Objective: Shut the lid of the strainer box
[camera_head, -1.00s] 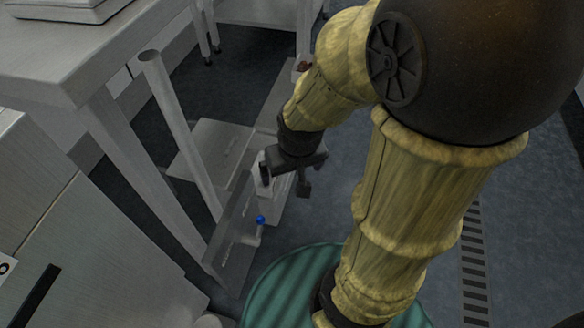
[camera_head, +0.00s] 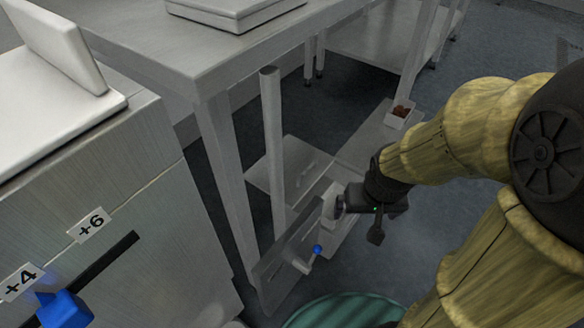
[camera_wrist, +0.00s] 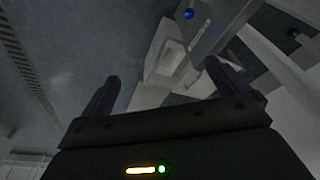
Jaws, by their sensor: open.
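My gripper (camera_head: 354,218) is open above a low grey unit beside the table leg. In the wrist view its two fingers (camera_wrist: 162,76) stand wide apart with nothing between them. A pale box-like part (camera_wrist: 170,55) lies beyond the fingers. A tilted grey panel (camera_head: 282,262) carries a short lever with a blue knob (camera_head: 317,249); the knob also shows in the wrist view (camera_wrist: 188,14). A flat grey plate with a handle (camera_head: 293,168) lies behind a post. I cannot tell for sure which of these is the strainer box's lid. My gripper partly hides the pale part in the head view.
A steel table (camera_head: 190,62) stands behind. A grey cabinet (camera_head: 150,225) at left has +4 and +6 labels and a blue slider (camera_head: 65,310). An upright post (camera_head: 273,140) stands left of my gripper. A small tub with brown contents (camera_head: 398,115) is farther back. A green round thing (camera_head: 345,310) is in front.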

